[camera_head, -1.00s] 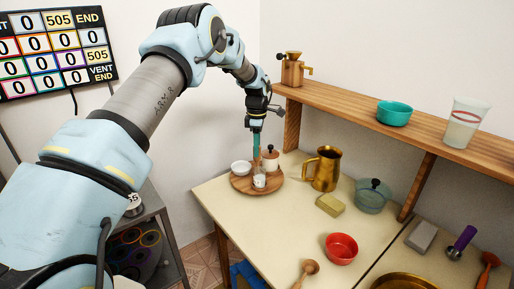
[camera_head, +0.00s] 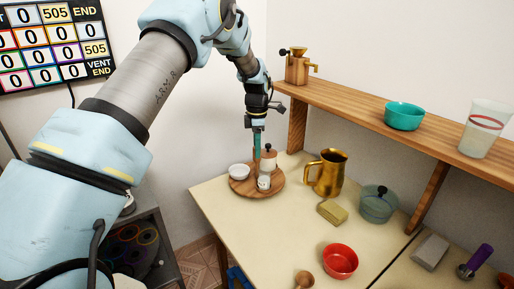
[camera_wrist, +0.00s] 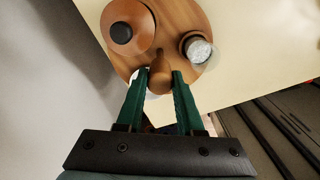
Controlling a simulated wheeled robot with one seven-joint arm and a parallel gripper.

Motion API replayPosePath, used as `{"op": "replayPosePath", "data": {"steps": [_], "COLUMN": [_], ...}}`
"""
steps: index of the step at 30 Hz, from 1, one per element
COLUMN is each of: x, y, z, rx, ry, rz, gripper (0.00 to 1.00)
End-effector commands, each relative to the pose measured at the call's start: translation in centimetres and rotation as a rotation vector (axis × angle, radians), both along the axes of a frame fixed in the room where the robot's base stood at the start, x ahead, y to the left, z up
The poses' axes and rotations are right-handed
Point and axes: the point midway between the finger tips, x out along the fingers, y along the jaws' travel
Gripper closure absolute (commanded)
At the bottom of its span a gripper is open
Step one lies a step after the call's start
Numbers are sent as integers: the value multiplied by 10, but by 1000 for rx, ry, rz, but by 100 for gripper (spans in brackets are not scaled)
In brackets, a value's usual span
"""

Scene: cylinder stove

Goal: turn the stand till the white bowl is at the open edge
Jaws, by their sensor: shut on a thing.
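The round wooden stand (camera_head: 240,186) sits at the table's back left corner. The white bowl (camera_head: 239,171) stands on its left part, near the table's left edge. In the wrist view only a white bit of it (camera_wrist: 139,76) shows behind the fingers. A brown-and-white pot with a black knob (camera_head: 268,157) stands at the back, and a small white cup (camera_head: 264,183) at the front right. My gripper (camera_head: 257,156) reaches down over the stand. Its green fingers are shut on a brown wooden peg (camera_wrist: 160,76) that rises from the stand.
A brass pitcher (camera_head: 327,173), a yellow block (camera_head: 332,212), a lidded grey-green pot (camera_head: 378,204) and a red bowl (camera_head: 340,261) stand to the right. A wooden shelf (camera_head: 360,108) runs behind.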

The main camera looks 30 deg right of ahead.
Motion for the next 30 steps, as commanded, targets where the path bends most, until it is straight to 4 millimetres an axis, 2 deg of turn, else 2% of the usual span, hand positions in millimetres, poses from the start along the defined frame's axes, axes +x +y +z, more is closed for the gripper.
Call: {"op": "replayPosePath", "data": {"steps": [30], "x": [-3], "y": [0], "z": [1], "rx": [-1], "ry": [-1], "rz": [502], "gripper": [100]}}
